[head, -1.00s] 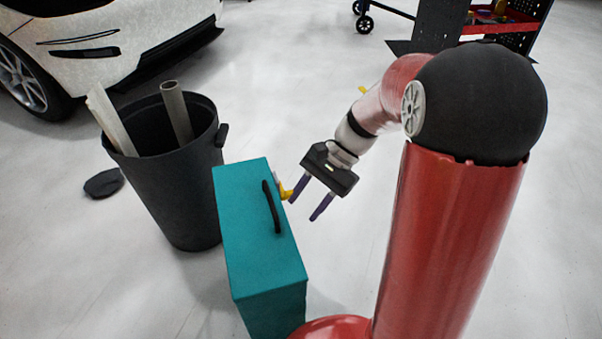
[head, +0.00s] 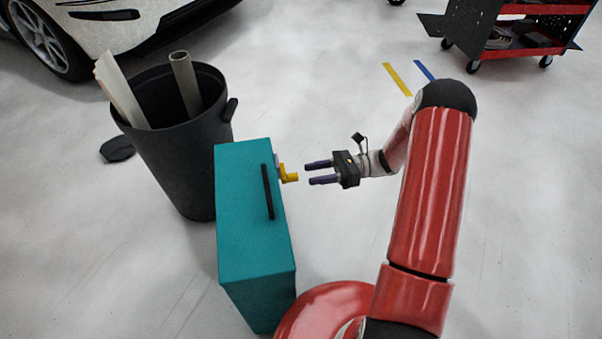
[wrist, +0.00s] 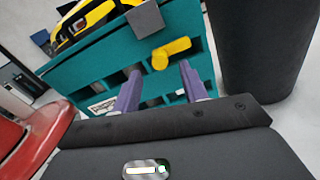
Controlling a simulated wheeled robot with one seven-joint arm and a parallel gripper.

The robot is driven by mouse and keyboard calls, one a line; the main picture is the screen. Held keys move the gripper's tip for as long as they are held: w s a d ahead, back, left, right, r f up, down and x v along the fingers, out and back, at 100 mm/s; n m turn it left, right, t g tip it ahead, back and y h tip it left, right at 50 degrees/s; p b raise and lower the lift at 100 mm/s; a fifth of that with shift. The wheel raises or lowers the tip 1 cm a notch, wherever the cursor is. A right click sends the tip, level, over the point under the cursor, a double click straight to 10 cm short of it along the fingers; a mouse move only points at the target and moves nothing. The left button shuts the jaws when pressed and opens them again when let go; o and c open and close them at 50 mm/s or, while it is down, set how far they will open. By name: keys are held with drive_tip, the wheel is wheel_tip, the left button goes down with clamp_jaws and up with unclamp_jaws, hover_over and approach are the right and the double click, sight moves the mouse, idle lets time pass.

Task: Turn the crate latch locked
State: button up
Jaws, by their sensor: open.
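The teal crate (head: 240,215) stands upright on the floor with a black handle on top. Its yellow latch (head: 289,174) sticks out from the upper right side. In the wrist view the yellow latch (wrist: 171,52) shows on the crate's face, ahead of and between the fingertips. My gripper (head: 307,173) is open, its two purple fingers pointing left at the latch. A small gap separates the fingertips from the latch in the head view. In the wrist view the fingers (wrist: 160,78) are spread and hold nothing.
A black bin (head: 180,150) with rolls in it stands left of and behind the crate; it also shows at right in the wrist view (wrist: 262,45). A white car (head: 110,25) is at the back left. A red cart (head: 520,35) is at the back right. Open floor lies right of the crate.

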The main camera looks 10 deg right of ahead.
sight(300, 174)
drive_tip(key=a, duration=0.4)
drive_tip(key=shift+s+a, duration=0.2)
drive_tip(key=shift+a, duration=0.2)
drive_tip(key=shift+c, duration=0.2)
clamp_jaws()
